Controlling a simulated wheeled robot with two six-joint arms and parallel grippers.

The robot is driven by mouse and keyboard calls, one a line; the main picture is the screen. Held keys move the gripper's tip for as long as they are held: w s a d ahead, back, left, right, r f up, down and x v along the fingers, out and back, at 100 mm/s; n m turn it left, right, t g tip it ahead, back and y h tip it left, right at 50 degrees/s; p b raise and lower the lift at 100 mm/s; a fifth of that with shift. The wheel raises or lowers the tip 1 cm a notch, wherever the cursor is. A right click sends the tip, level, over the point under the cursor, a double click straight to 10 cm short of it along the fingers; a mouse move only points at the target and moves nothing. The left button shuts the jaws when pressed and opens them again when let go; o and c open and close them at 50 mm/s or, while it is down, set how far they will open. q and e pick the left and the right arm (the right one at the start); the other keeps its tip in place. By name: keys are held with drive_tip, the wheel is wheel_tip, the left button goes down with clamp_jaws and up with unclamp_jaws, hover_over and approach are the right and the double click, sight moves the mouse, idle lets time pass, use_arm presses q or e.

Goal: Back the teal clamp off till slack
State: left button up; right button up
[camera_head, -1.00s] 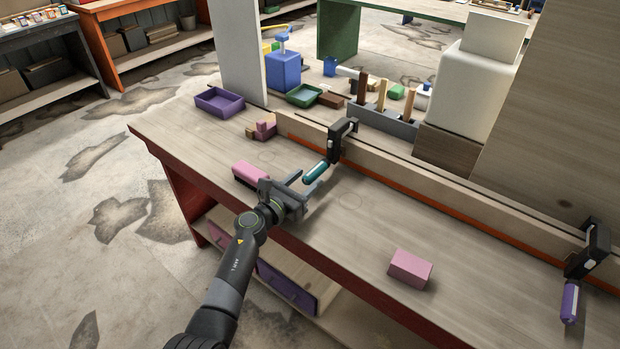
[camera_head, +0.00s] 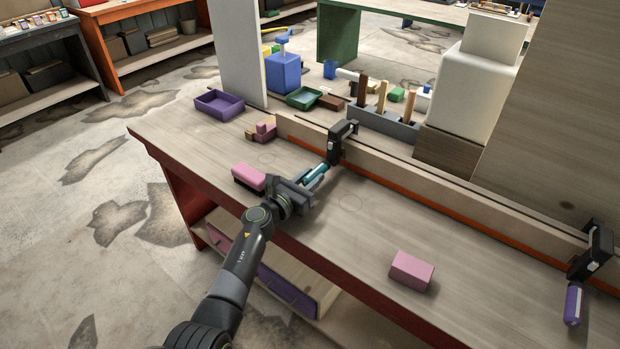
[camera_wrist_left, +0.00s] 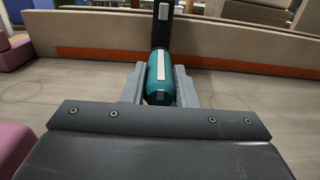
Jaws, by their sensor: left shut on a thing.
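The teal clamp has a black frame (camera_head: 342,138) over the long wooden strip and a teal handle (camera_head: 315,174) sticking out toward the front of the bench. My left gripper (camera_head: 305,186) is shut on the teal handle. In the left wrist view the handle (camera_wrist_left: 160,74) sits between the two grey fingers (camera_wrist_left: 160,90), with its far end leading to the black clamp body (camera_wrist_left: 163,25). A purple-handled clamp (camera_head: 573,303) is on the same strip at the far right. My right gripper is not in view.
A pink block on a dark base (camera_head: 248,178) is close to my left gripper's left side. Another pink block (camera_head: 411,270) lies on the bench front. A purple tray (camera_head: 219,103) is at the back left. Bare bench lies right of the gripper.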

use_arm(q)
drive_tip(key=shift+r+n+p, duration=0.1)
drive_tip(key=shift+n+p, duration=0.4)
drive_tip(key=shift+n, duration=0.7)
drive_tip(key=n, duration=0.3)
drive_tip(key=shift+p, duration=0.4)
drive_tip(key=o, duration=1)
drive_tip(key=p+v, duration=0.2)
drive_tip(key=v, duration=0.3)
drive_tip(key=shift+s+a, duration=0.25)
drive_tip(key=shift+a, duration=0.05)
drive_tip(key=v, duration=1.1)
drive_tip(key=shift+s, duration=0.3)
drive_tip(key=shift+a, duration=0.15)
